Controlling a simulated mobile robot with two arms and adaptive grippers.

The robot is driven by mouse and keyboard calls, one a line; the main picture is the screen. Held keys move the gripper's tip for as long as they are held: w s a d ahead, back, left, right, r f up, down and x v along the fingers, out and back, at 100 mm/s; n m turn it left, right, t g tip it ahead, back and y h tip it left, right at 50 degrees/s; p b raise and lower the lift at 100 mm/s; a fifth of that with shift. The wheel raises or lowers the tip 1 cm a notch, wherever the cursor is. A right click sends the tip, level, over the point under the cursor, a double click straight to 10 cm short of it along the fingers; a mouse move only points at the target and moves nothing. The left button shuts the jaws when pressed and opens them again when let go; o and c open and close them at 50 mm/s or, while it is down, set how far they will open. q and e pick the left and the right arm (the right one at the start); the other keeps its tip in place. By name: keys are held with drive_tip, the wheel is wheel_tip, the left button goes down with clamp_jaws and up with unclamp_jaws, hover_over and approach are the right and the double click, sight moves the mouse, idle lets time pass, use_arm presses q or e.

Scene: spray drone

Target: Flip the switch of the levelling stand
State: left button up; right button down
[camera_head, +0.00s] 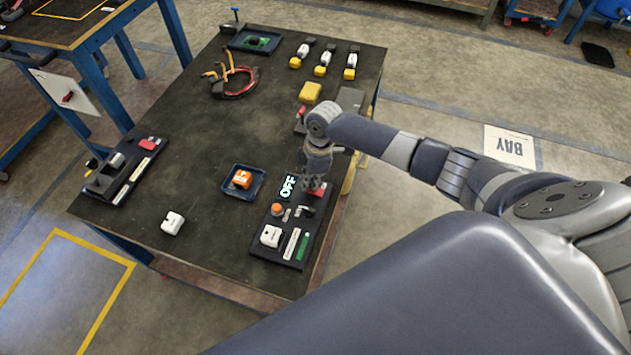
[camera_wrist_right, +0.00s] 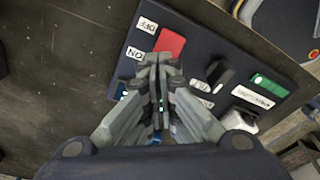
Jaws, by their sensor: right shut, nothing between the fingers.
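A dark panel (camera_head: 265,247), which seems to be the levelling stand, lies at the table's near right edge. Its lit display (camera_head: 287,187) reads OFF. Its red switch (camera_head: 318,188) is beside the display, partly covered by my right gripper. I cannot tell whether the fingertips touch the switch. My left gripper is out of view.
The panel also carries an orange button (camera_head: 277,209), a black lever (camera_wrist_right: 219,75) and a white block (camera_head: 270,236). A blue tray (camera_head: 229,187) with an orange part (camera_head: 242,179) stands left of it. Another panel (camera_head: 110,177) lies at the table's left edge. The table's middle is clear.

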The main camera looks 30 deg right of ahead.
drive_tip(key=shift+r+p, duration=2.8)
drive_tip(key=shift+r, duration=0.35)
drive_tip(key=shift+f, duration=0.1)
